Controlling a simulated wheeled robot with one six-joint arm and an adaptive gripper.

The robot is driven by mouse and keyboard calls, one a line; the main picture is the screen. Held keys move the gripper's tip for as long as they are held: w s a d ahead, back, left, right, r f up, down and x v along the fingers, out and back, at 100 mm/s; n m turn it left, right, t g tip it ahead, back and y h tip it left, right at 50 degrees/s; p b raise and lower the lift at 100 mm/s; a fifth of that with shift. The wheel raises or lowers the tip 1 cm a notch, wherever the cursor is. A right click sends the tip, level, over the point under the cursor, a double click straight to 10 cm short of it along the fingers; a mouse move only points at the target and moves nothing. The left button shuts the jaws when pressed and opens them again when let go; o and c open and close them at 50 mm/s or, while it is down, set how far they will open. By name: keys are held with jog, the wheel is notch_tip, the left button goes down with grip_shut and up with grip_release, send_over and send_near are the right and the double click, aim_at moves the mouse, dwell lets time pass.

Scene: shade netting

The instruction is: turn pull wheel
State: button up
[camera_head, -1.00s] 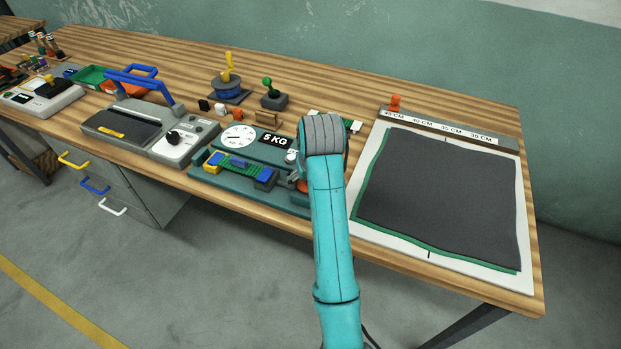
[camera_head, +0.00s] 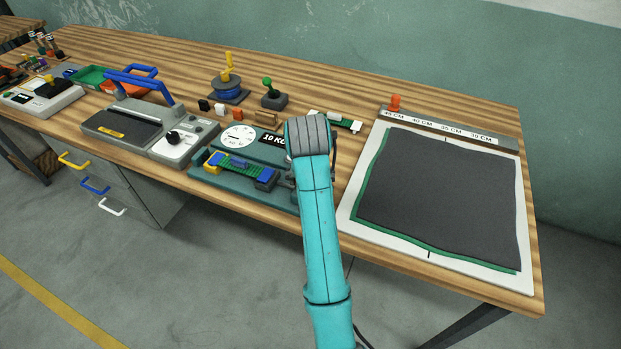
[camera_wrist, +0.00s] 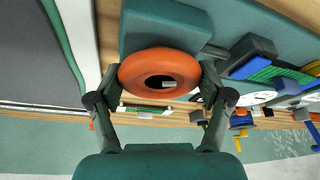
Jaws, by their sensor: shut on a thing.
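The orange pull wheel (camera_wrist: 160,70) is a thick ring with a dark centre in the wrist view. My gripper (camera_wrist: 159,78) has one finger on each side of it, shut on its rim. In the head view my teal arm hides the wheel and my fingers. The wheel is at the end of the teal pull tester (camera_head: 220,178). A green strip (camera_head: 232,167) lies between blue clamps on the tester. A white round dial (camera_head: 238,137) is at its back, and the label beside it reads 10 with the rest partly covered by my arm.
A board with dark netting (camera_head: 440,200) and a centimetre scale lies to the right. A grey device with a blue handle (camera_head: 145,88) stands to the left. A green-knobbed lever (camera_head: 271,92) and a yellow-handled blue spool (camera_head: 228,88) stand behind the tester.

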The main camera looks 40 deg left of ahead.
jog(key=o, duration=1.1)
jog(key=shift+f, duration=0.1)
